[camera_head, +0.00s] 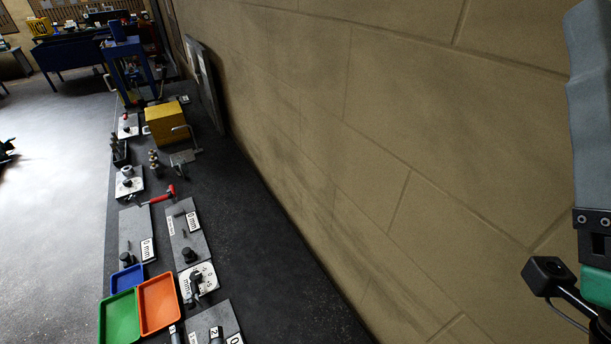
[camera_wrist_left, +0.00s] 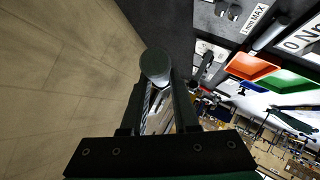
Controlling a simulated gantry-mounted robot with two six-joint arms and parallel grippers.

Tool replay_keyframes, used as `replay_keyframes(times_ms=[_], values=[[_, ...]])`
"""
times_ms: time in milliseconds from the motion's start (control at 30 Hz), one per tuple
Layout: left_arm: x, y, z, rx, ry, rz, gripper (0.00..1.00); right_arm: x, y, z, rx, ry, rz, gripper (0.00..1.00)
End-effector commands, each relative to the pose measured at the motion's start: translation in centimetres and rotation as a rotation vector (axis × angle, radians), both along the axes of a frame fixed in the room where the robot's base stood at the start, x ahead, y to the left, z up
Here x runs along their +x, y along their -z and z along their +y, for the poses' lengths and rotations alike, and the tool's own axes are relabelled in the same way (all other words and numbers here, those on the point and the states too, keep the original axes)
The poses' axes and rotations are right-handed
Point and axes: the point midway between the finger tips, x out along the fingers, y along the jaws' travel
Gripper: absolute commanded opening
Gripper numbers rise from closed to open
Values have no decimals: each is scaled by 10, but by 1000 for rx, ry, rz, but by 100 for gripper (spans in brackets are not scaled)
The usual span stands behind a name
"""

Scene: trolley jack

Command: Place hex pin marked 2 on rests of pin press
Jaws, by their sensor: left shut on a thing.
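My left gripper (camera_wrist_left: 157,95) shows in the left wrist view, its two dark fingers shut on a dark grey-green pin (camera_wrist_left: 156,63) with a round end. The pin is held in the air, with the wall behind it on the left and the bench on the right. No number is readable on it, and its hex part cannot be made out. In the head view a small piece marked 2 (camera_head: 214,332) is at the bottom edge, on a grey plate. A blue frame (camera_head: 128,70) stands at the far end; I cannot tell whether it is the pin press. My right gripper is out of view.
The dark bench runs along a block wall (camera_head: 350,130). Orange (camera_head: 158,303), green (camera_head: 117,318) and blue (camera_head: 127,279) trays stand near the front. Marked plates (camera_head: 187,233), a red-handled tool (camera_head: 160,195) and a yellow block (camera_head: 166,124) lie farther back. Bare bench lies beside the wall.

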Motion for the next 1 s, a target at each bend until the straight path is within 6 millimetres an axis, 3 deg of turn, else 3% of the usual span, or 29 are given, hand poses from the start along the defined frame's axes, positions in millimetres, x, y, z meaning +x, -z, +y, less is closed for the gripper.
replay_keyframes(times_ms=[33, 100, 300, 1000], values=[[-7, -29, 0, 0, -1, -1, 0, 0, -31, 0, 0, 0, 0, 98], [-16, -46, 0, 0, 0, -1, 0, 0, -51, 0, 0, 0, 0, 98], [-33, -70, 0, 0, 0, -3, 0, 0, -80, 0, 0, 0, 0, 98], [-37, -68, 1, -1, -3, -3, 0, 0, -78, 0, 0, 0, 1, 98]])
